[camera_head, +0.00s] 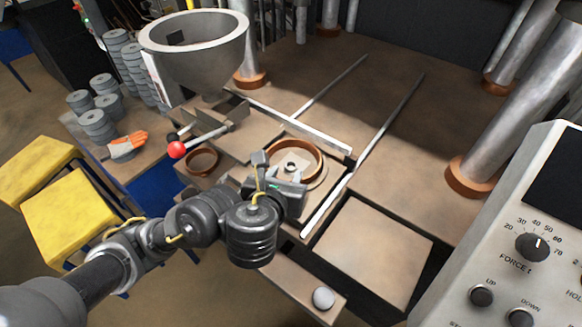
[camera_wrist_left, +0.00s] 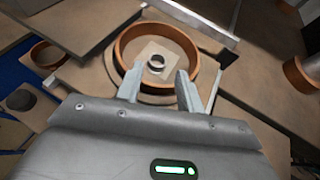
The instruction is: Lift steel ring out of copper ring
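A wide copper ring (camera_head: 318,157) lies on a round plate on the machine table; it also shows in the left wrist view (camera_wrist_left: 194,62). A small steel ring (camera_wrist_left: 156,62) stands inside it on a pale square piece (camera_wrist_left: 148,49), apart from the copper wall. The steel ring shows in the head view (camera_head: 291,167). My left gripper (camera_wrist_left: 159,84) is open, its two fingertips apart and empty, at the near side of the copper ring, with the steel ring beyond them in the picture. My right gripper is in neither view.
A smaller copper ring (camera_head: 203,160) lies to the left, near a red-knobbed lever (camera_head: 177,149). A large grey bowl (camera_head: 195,45) stands behind. Metal rails (camera_head: 300,123) border the plate. A control panel (camera_head: 525,235) fills the right side.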

